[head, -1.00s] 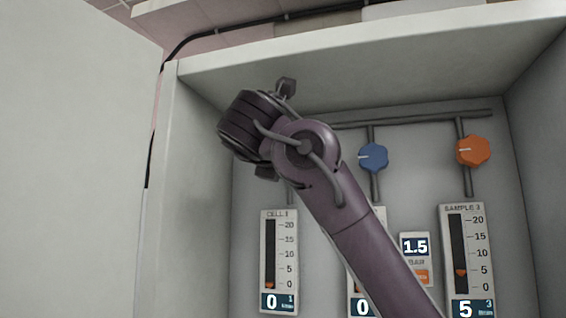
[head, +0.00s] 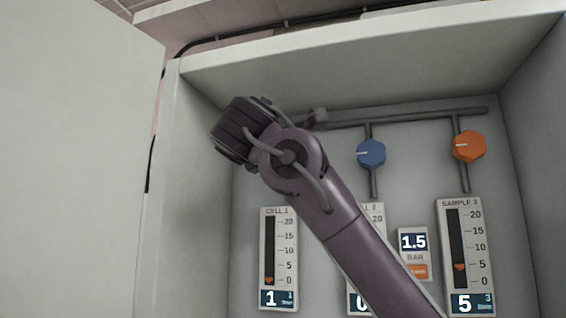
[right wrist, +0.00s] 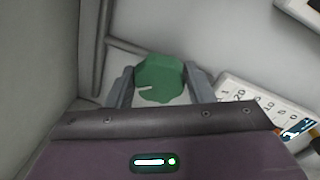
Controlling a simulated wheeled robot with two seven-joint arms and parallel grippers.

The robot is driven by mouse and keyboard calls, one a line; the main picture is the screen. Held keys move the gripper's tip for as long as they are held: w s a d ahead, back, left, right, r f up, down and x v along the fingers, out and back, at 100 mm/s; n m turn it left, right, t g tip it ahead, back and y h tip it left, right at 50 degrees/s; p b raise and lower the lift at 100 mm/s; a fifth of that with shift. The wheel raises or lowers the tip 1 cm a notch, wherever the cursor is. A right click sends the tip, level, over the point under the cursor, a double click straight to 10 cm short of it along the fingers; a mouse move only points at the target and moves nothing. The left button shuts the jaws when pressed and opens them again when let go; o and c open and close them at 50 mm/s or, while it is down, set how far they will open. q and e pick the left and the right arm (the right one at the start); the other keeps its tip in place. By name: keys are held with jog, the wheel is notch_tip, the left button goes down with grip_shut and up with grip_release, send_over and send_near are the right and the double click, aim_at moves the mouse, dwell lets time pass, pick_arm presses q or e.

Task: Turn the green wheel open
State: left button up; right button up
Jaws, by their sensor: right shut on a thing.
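The green wheel (right wrist: 159,79) shows in the right wrist view, between the two fingers of my right gripper (right wrist: 158,84), which is shut on it. A white pointer mark on the wheel points to the left in that view. In the head view my right arm and wrist hide the wheel, and the fingers are mostly hidden too. The Cell 1 gauge (head: 278,258) below my wrist reads 1. My left gripper is not in view.
A blue wheel (head: 371,153) and an orange wheel (head: 468,146) sit on grey pipes to the right. The Sample 3 gauge (head: 465,257) reads 5. A small display (head: 413,242) reads 1.5 bar. Cabinet walls enclose the panel, and a pale door (head: 75,160) stands at left.

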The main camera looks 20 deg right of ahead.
jog(key=m, duration=0.3)
jog(key=m+b, duration=0.1)
jog(key=m, duration=0.3)
jog(key=m+h, duration=0.1)
jog(key=m, duration=0.3)
jog(key=shift+r+b, duration=0.25)
jog(key=shift+b, duration=0.1)
jog(key=m, duration=0.4)
jog(key=shift+w+g+h, duration=0.1)
jog(key=shift+g+h, duration=0.3)
jog(key=m+g, duration=0.1)
jog(key=m, duration=0.5)
jog(key=shift+a, duration=0.1)
jog(key=m, duration=0.6)
jog(key=shift+g, duration=0.3)
jog(key=shift+f, duration=0.1)
jog(key=shift+w, duration=0.1)
jog(key=o, duration=1)
jog(key=shift+w+f, duration=0.1)
jog(key=shift+c, duration=0.2)
